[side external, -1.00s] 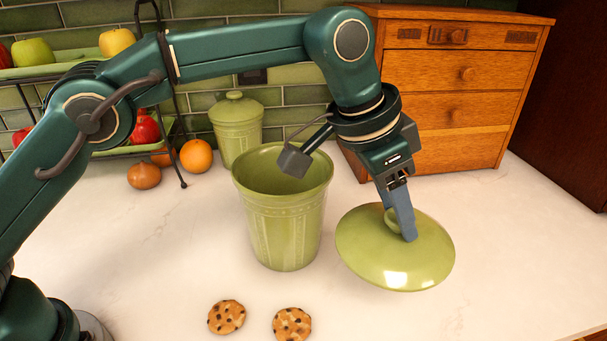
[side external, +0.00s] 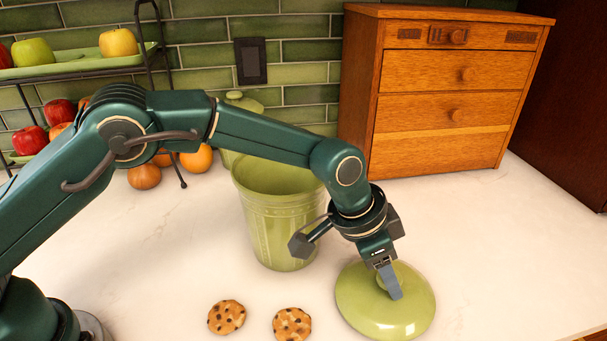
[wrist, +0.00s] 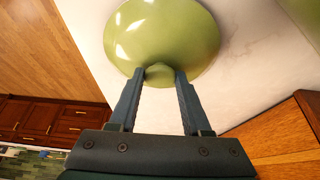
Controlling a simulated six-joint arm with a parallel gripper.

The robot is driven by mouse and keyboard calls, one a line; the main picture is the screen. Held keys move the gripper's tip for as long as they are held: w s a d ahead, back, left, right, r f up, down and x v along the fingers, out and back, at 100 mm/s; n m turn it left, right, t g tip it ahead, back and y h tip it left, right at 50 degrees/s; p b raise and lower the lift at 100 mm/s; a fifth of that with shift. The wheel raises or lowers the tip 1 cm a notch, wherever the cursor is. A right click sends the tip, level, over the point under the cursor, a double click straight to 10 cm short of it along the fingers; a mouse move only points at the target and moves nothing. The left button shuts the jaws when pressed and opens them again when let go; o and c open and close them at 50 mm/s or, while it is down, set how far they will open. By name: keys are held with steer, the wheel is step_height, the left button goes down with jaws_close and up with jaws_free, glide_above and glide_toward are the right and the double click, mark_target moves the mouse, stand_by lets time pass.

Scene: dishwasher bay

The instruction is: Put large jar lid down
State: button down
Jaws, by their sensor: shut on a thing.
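The large jar lid (side external: 372,309) is a green glossy dome with a knob, at the right front of the counter. It is low, at or just above the white surface; I cannot tell if it touches. My gripper (side external: 391,288) is shut on the lid's knob from above. In the wrist view my gripper (wrist: 160,82) has a finger on each side of the knob, and the lid (wrist: 165,35) lies beyond the fingertips. The large green jar (side external: 280,225) stands upright and open, left of and behind the lid, partly hidden by my arm.
Two cookies (side external: 226,317) (side external: 292,324) lie left of the lid. A wooden drawer cabinet (side external: 440,90) stands behind. A smaller green jar (side external: 240,100), mostly hidden, and a fruit rack (side external: 75,65) are at the back left. The white counter (side external: 510,240) is clear to the right.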

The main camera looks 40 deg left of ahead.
steer(key=shift+f, duration=0.1)
steer(key=shift+c, duration=1.8)
jaws_free()
steer(key=shift+r, duration=0.4)
steer(key=v, duration=1.1)
steer(key=shift+a+r, duration=0.15)
steer(key=shift+r, duration=0.05)
steer(key=shift+s, duration=0.1)
